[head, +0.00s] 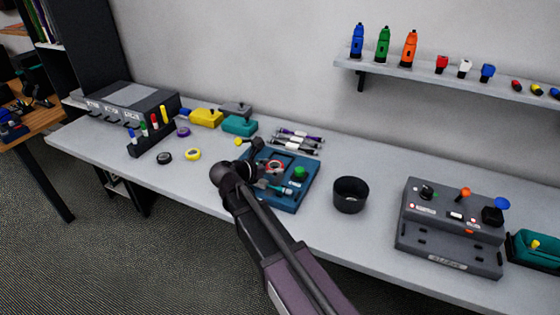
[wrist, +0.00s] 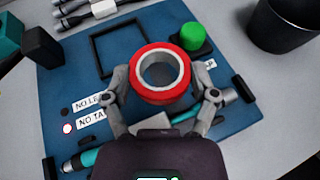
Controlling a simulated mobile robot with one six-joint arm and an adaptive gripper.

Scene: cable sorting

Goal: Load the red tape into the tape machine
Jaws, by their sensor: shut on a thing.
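The red tape (wrist: 137,68) is a red roll with a pale core. It is held between the two fingers of my gripper (wrist: 164,90), one on each side, and shows small in the head view (head: 275,166). The tape machine (wrist: 60,104) is a blue panel directly below, also in the head view (head: 292,205). It has a black square frame (wrist: 96,58), a green button (wrist: 193,36) and labels, one reading "NO TA" before it is covered. The tape and my gripper hide the middle of the panel. I cannot tell whether the tape touches it.
A black cup (head: 350,195) stands to the right of the machine. A grey control box (head: 450,240) is farther right. Several cables (head: 298,140) lie behind the machine. A yellow tape roll (head: 193,154) and a pen rack (head: 152,140) are on the left.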

